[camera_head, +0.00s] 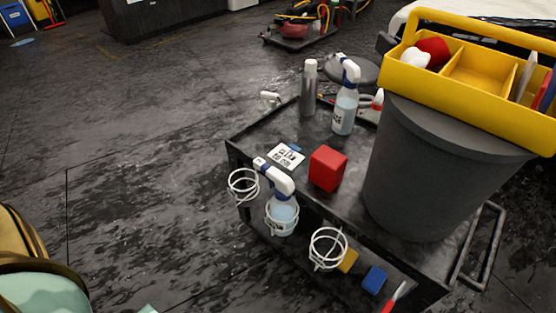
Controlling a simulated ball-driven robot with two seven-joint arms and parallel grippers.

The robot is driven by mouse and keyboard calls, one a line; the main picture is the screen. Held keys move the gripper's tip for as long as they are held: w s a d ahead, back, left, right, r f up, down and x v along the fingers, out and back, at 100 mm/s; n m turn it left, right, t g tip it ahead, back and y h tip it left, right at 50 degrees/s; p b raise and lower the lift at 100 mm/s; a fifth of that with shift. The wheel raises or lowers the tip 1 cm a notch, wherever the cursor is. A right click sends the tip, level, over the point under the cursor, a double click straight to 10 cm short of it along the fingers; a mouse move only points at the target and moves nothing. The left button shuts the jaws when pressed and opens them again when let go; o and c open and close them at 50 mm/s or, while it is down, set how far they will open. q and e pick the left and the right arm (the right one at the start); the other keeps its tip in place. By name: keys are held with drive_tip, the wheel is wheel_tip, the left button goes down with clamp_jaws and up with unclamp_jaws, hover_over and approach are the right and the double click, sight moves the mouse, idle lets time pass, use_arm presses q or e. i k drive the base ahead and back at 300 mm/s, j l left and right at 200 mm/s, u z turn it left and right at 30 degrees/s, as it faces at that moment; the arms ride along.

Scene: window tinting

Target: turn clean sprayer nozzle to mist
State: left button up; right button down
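Two spray bottles with white trigger heads and blue collars show at the black cart. One sprayer (283,213) sits in a white wire ring on the cart's near side, its head pointing up-left. The other sprayer (345,110) stands upright on the cart top and has a dark-lettered label that I cannot read fully. I cannot tell which is the clean sprayer. The nozzle settings are too small to read. A further white trigger-like head (270,99) shows at the cart's far left edge. Neither of my grippers is in view.
The black cart (262,137) holds a red block (327,169), a printed card (286,157), a grey canister (309,88) and a large grey bin (420,175). A yellow tool caddy (455,100) sits on the bin. Empty wire rings (243,186) flank the held sprayer.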

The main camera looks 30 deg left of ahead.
sight(258, 162)
drive_tip(key=j+z, duration=0.2)
drive_tip(key=j, duration=0.3)
drive_tip(key=j+z, duration=0.2)
drive_tip(key=j, duration=0.25)
drive_tip(key=k+j+z, duration=0.2)
drive_tip(key=j, duration=0.25)
drive_tip(key=j+z, duration=0.2)
drive_tip(key=j, duration=0.25)
drive_tip(key=k, duration=0.05)
